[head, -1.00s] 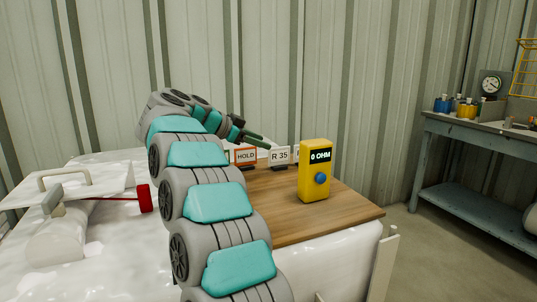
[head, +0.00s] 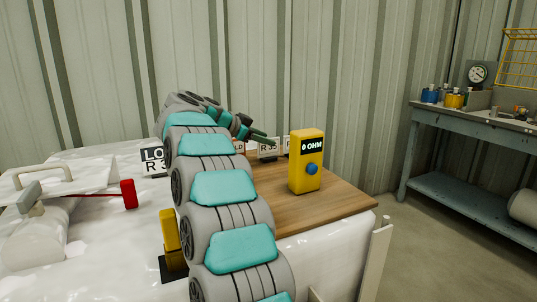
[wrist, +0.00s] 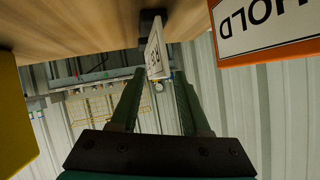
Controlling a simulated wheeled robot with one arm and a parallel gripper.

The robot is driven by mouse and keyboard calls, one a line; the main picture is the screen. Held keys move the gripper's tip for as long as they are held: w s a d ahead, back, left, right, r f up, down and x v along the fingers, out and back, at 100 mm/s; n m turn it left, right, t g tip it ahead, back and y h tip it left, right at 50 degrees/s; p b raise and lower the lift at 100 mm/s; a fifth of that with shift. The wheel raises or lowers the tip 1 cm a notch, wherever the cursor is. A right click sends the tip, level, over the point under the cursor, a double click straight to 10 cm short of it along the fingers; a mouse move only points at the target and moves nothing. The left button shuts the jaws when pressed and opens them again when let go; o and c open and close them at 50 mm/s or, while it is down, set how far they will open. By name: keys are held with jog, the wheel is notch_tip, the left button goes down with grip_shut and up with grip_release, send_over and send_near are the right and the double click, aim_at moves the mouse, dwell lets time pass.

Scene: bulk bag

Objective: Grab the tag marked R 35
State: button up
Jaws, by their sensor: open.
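The tag marked R 35 (head: 268,149) is a small white plate standing on the wooden board, left of the yellow meter. In the wrist view the tag (wrist: 156,48) shows nearly edge-on, upside down, on a dark base. My gripper (head: 272,142) overlaps the tag's top edge in the head view. In the wrist view my gripper (wrist: 159,72) is open, with the tag's near end showing between its green fingertips. No finger is clearly touching it. The orange-framed HOLD tag (wrist: 265,27) stands close on the right there; my arm mostly hides it in the head view.
The yellow meter (head: 307,162), reading 0 OHM, stands right of the tags, with another tag partly hidden behind it. A black-and-white sign (head: 154,161) is partly covered by my arm. The wooden board (head: 335,200) is clear at front right. A blue-grey bench (head: 470,130) stands right.

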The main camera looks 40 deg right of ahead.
grip_shut()
dwell(0.3)
jog(key=shift+f, duration=0.1)
dwell(1.0)
